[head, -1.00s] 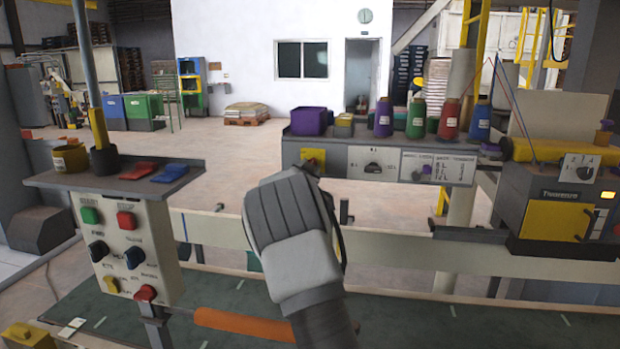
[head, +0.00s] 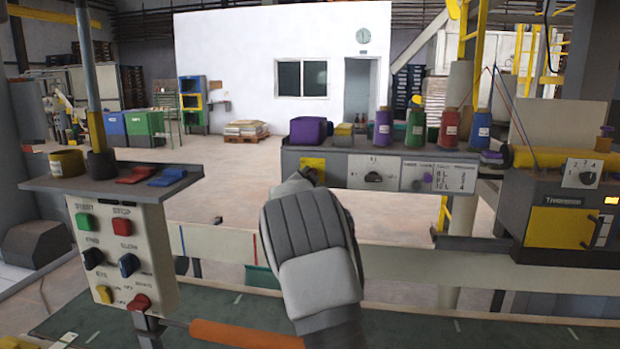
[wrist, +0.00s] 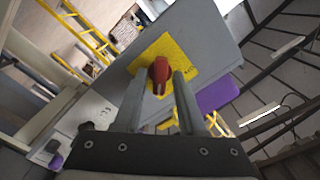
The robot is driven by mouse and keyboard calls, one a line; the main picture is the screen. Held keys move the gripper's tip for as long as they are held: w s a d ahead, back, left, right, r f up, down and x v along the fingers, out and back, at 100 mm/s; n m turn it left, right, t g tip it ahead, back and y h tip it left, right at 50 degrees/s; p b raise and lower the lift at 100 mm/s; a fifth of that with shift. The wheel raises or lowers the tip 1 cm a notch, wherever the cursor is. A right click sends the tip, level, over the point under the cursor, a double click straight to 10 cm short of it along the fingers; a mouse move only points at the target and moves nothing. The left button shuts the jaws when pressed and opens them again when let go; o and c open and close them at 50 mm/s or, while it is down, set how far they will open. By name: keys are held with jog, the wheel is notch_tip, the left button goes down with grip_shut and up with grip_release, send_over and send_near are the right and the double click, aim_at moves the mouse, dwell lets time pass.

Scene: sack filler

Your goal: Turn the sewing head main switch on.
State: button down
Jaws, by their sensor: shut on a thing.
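A red rotary knob (wrist: 159,70) sits on a yellow plate (wrist: 180,52), which I take to be the main switch. In the head view the yellow plate (head: 313,162) is at the left end of the grey control box (head: 345,158), and my gripper hides the knob there. My gripper (wrist: 160,82) has its two fingers on either side of the knob and is shut on it. The knob's handle looks roughly in line with the fingers. The plate's small lettering is too blurred to read.
Thread cones (head: 416,125) and a purple bin (head: 308,131) stand on top of the control box. A black knob (head: 373,177) is right of the yellow plate. A button panel (head: 122,250) stands at left, and a sewing head (head: 560,215) is at right.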

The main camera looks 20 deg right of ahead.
jog(key=shift+r, duration=0.1)
jog(key=c, duration=0.8)
grip_release()
jog(key=v, duration=1.7)
jog(key=shift+s+a, duration=0.2)
